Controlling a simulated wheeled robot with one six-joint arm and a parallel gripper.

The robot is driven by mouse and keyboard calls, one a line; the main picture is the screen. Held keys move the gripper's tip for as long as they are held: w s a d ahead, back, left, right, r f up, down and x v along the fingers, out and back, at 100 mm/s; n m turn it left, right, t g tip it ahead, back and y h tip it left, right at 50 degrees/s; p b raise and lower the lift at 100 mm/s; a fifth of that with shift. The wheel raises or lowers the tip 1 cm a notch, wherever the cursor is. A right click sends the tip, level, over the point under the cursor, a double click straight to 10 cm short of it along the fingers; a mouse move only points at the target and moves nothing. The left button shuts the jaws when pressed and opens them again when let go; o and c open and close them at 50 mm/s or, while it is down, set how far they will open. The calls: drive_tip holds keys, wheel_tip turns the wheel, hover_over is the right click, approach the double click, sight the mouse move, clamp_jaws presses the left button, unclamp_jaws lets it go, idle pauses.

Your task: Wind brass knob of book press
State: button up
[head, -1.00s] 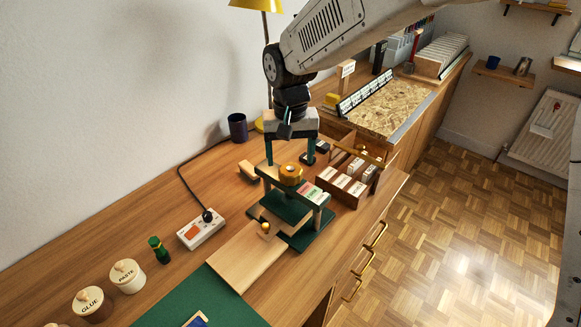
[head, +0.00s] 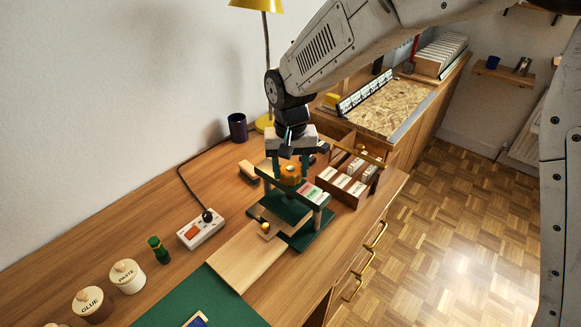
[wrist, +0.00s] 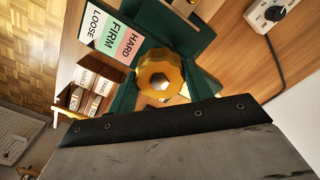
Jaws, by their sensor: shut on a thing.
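The book press (head: 268,187) is a dark green frame standing on the wooden counter. Its faceted brass knob (head: 291,175) sits on top of the crossbeam and also shows in the wrist view (wrist: 160,78). A label card (wrist: 112,36) on the beam reads LOOSE, FIRM and HARD beside the knob. The fingertip contact is partly hidden by the knob and the gripper body.
A wooden board (head: 238,256) lies in front of the press. A compartment box (head: 338,193) with labelled blocks stands close on the right.

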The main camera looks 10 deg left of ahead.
drive_tip(key=n, duration=0.6)
drive_tip(key=shift+n, duration=0.4)
drive_tip(key=n, duration=2.1)
idle(0.5)
drive_tip(key=o, duration=1)
